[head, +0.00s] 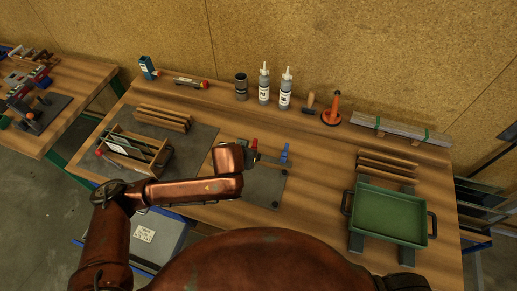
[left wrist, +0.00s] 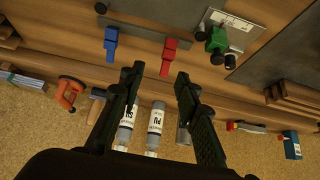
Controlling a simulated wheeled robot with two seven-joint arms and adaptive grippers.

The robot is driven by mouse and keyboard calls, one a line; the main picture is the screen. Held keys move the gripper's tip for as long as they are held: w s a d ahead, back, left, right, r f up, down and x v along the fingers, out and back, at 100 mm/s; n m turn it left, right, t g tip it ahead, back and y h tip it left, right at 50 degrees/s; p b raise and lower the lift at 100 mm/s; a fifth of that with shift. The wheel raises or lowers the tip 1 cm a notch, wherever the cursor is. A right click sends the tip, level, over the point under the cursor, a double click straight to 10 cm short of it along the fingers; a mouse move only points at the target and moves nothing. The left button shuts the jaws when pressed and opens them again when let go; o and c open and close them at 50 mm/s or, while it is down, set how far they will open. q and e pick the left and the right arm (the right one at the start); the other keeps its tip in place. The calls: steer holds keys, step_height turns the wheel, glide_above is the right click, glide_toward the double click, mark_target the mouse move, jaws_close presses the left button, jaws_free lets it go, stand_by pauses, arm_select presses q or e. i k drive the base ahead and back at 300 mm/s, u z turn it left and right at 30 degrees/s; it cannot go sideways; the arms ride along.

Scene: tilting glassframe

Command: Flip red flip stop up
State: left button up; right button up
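The red flip stop (left wrist: 169,57) is in the left wrist view, just beyond my left gripper's fingertips, nearer the right finger. In the head view only a small part of the red flip stop (head: 254,145) shows behind my left arm. I cannot tell whether it is up or down. My left gripper (left wrist: 155,76) is open, with nothing between its fingers. A blue flip stop (left wrist: 111,44) is to the left of the red one, and a green part (left wrist: 216,42) is to the right. The blue one also shows in the head view (head: 285,152). My right gripper is not in view.
Two bottles (head: 264,84) (head: 286,88), a dark cup (head: 241,86) and an orange tool (head: 332,109) stand along the back of the bench. A wooden frame (head: 135,152) is at the left. A green tray (head: 388,211) is at the right.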

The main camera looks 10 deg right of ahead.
mark_target(254, 143)
steer(key=z, duration=0.05)
steer(key=k, duration=1.3)
